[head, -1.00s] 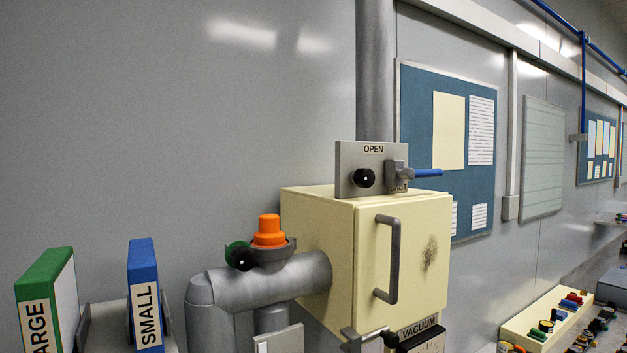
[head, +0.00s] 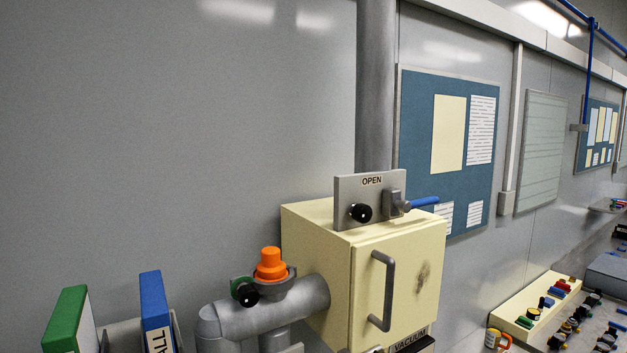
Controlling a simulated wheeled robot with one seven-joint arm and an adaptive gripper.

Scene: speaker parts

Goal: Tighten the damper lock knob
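A black round knob (head: 360,213) sits on a grey plate (head: 345,189) marked OPEN, on top of a cream box (head: 318,233). A blue-handled lever (head: 421,202) stands out to the right of the same plate. A second black knob (head: 247,295) is beside the orange stepped cap (head: 271,265) on the grey pipe. I cannot tell from the view which of the two is the damper lock knob, though the first is beside the lever. My gripper is not in view.
A grey vertical duct (head: 376,90) rises behind the cream box. A door handle (head: 384,292) juts from its front. Green (head: 66,320) and blue (head: 155,305) binders stand at lower left. A cream tray (head: 540,312) of small parts lies at lower right. A mug (head: 492,339) is near it.

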